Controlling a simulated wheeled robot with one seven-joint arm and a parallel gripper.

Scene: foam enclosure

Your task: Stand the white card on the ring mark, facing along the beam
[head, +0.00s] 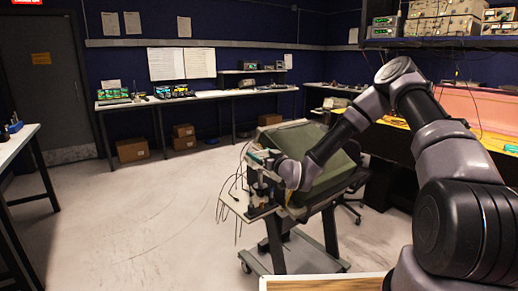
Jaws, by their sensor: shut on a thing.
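My gripper (262,163) is at the end of my arm, over the near left end of a cart. It is small in the head view and its fingers blend with the dark equipment and cables there. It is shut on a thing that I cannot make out. I cannot pick out the white card for certain, nor the ring mark or the beam. A pale flat ledge (236,209) sticks out from the cart just below my gripper.
The wheeled cart (293,262) carries a large dark green case (325,165) beside my forearm. Thin cables (238,190) hang at its left. A bench (200,95) runs along the back wall, with boxes (132,149) beneath. The floor at left is clear.

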